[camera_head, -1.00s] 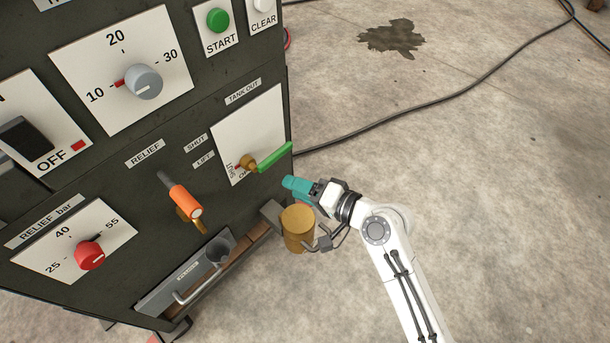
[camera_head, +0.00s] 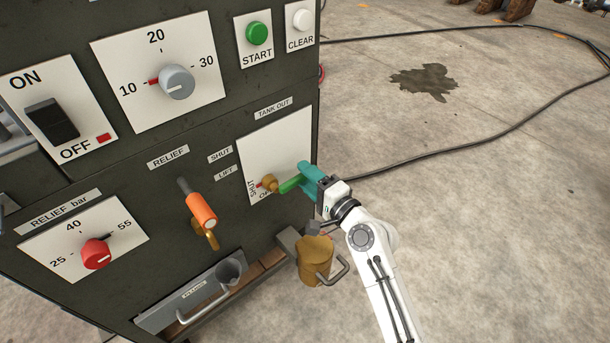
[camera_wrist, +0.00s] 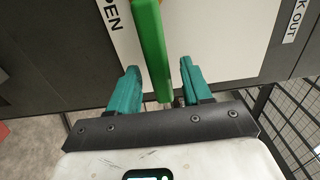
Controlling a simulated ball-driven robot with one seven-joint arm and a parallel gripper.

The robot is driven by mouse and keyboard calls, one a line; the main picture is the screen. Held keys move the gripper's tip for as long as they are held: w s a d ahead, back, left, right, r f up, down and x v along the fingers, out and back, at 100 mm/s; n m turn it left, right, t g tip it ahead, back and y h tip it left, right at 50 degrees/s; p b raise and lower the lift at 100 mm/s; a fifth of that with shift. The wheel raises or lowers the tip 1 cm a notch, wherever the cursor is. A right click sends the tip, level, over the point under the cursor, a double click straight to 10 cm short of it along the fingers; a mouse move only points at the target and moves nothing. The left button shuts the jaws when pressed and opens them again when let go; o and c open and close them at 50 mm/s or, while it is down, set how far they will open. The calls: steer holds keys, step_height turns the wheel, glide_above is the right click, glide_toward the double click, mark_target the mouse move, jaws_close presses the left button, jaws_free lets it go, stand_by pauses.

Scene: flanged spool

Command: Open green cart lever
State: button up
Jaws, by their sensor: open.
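The green lever (camera_head: 291,184) sticks out from a brass valve hub (camera_head: 269,182) on the white "TANK OUT" plate (camera_head: 285,150) of the dark cart. My gripper (camera_head: 308,177) is at the lever's outer end. In the wrist view the green lever (camera_wrist: 153,45) runs down between the two teal fingers of my gripper (camera_wrist: 160,85). In the head view the teal fingers hide the lever's tip.
An orange-handled relief lever (camera_head: 201,210) and a red knob (camera_head: 96,253) are to the left on the cart. A brass cylinder with a handle (camera_head: 315,258) is just below my gripper. The floor to the right is open, with a black cable (camera_head: 450,152) across it.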

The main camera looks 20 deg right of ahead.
steer(key=shift+w+a, duration=0.2)
steer(key=shift+w, duration=0.4)
steer(key=shift+c, duration=0.5)
jaws_close()
